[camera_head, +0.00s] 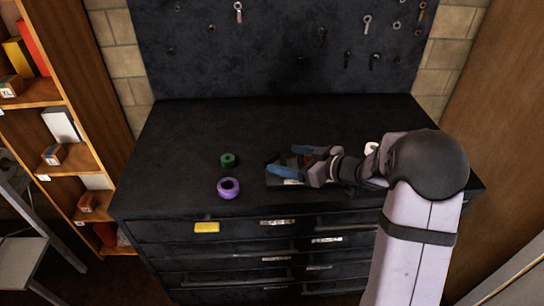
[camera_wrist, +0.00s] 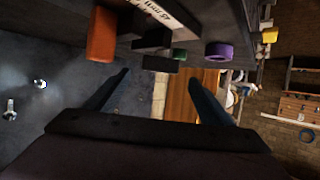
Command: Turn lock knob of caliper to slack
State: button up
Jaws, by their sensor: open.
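My gripper (camera_head: 286,161) is low over the right half of the black cabinet top, its two blue fingers spread apart with nothing held between them. The wrist view also shows the open gripper (camera_wrist: 160,75). What looks like the caliper (camera_wrist: 166,14) is a grey bar with a printed light face, at the top of the wrist view beyond the fingertips. Dark small parts (camera_wrist: 152,40) and an orange block (camera_wrist: 102,35) are beside it. In the head view my gripper and wrist cover most of this. I cannot make out which part is the lock knob, nor its angle.
A green roll (camera_head: 228,160) and a purple roll (camera_head: 228,188) lie left of my gripper. A yellow piece (camera_head: 206,227) is at the cabinet's front edge. A pegboard with tools (camera_head: 290,45) stands behind. The cabinet top's back left (camera_head: 190,125) is clear.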

aim_at(274, 156)
jog(key=shift+p+x, duration=0.6)
jog(key=shift+x, duration=2.95)
jog(key=shift+c, duration=0.3)
jog(key=c, duration=1)
